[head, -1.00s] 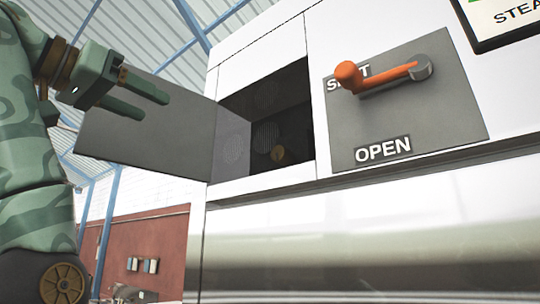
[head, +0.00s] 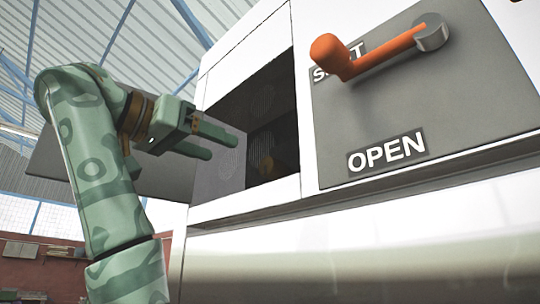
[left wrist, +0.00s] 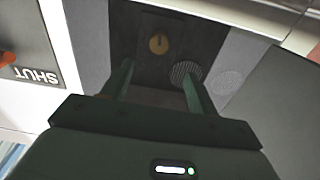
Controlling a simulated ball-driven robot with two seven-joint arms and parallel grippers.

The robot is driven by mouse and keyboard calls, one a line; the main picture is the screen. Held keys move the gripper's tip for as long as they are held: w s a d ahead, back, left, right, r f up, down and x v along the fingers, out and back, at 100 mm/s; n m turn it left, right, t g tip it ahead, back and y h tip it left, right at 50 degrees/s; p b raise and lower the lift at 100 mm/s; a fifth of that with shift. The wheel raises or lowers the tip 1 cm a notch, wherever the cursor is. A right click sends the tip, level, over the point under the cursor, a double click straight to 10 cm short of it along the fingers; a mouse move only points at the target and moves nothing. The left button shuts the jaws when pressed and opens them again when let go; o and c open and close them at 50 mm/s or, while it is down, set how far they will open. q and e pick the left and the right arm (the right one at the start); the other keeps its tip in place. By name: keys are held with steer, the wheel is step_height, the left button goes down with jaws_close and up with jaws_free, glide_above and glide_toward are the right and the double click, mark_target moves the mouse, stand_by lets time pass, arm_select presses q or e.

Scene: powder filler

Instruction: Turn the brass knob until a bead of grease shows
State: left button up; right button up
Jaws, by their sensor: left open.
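The brass knob (head: 267,166) is small and round and sits deep inside the dark open compartment (head: 285,110) of the white machine. In the left wrist view the knob (left wrist: 158,44) shows ahead of the fingers, near the top centre, with a thin dark mark across its face. My left gripper (head: 222,146) is open and empty at the mouth of the compartment, to the left of the knob and apart from it. In the left wrist view its two fingers (left wrist: 156,75) point towards the knob. Fine detail around the knob is too dark to tell. My right gripper is out of view.
A grey door (head: 150,182) stands open on the compartment's left, behind my left arm. To the right, an orange lever (head: 375,58) sticks out from a grey plate marked SHUT and OPEN, its handle at SHUT. Round perforated patches (left wrist: 186,73) show inside the compartment.

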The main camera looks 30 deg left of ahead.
mark_target(265, 165)
arm_select(q)
steer(key=p+x, duration=0.8)
steer(key=shift+w+d+r, duration=0.1)
steer(key=shift+w+r, duration=0.05)
steer(key=shift+r, duration=0.15)
steer(key=p+x, duration=0.2)
steer(key=x, duration=0.1)
steer(key=p+x, duration=0.1)
steer(key=x, duration=0.1)
steer(key=shift+f+p, duration=0.3)
steer(key=shift+p, duration=0.1)
steer(key=shift+w+d+f, duration=0.1)
steer(key=shift+w, duration=0.2)
steer(key=shift+s, duration=0.1)
steer(key=c, duration=1)
